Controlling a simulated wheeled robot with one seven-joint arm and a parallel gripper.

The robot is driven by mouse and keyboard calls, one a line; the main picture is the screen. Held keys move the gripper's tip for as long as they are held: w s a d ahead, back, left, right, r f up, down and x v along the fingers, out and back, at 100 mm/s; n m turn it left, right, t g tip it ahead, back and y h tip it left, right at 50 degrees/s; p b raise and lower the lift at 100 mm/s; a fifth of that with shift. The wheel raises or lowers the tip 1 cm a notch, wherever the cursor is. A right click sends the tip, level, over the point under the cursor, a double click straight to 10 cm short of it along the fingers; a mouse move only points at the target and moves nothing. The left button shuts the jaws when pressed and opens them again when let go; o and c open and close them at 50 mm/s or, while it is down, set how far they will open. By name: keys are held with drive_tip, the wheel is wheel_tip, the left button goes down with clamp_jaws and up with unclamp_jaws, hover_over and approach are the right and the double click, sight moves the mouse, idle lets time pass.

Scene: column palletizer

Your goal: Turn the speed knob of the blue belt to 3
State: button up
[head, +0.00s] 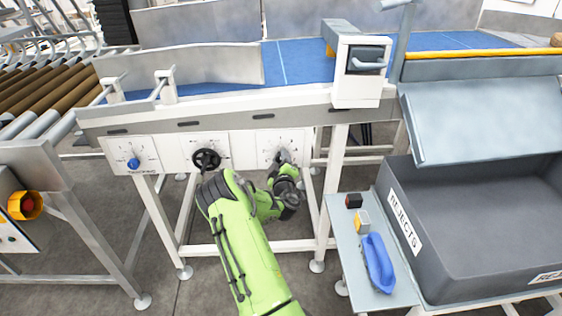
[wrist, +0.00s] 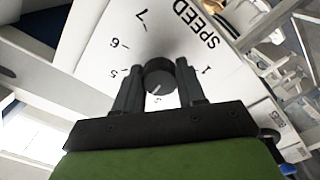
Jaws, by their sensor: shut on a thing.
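The speed knob (wrist: 159,75) is a small dark round knob on a white dial plate (wrist: 95,50) marked SPEED. In the head view my gripper (head: 281,163) is at the right-hand panel under the blue belt (head: 300,62).
Left of this dial are a black handwheel (head: 206,159) and a blue knob (head: 133,163) on their own panels. A grey rejects bin (head: 480,220) and a side shelf (head: 352,240) with a blue item (head: 378,262) stand at the right. Frame legs stand below the panels.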

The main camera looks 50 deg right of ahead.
drive_tip(key=shift+n, duration=1.1)
drive_tip(key=o, duration=1.1)
drive_tip(key=shift+c, duration=0.2)
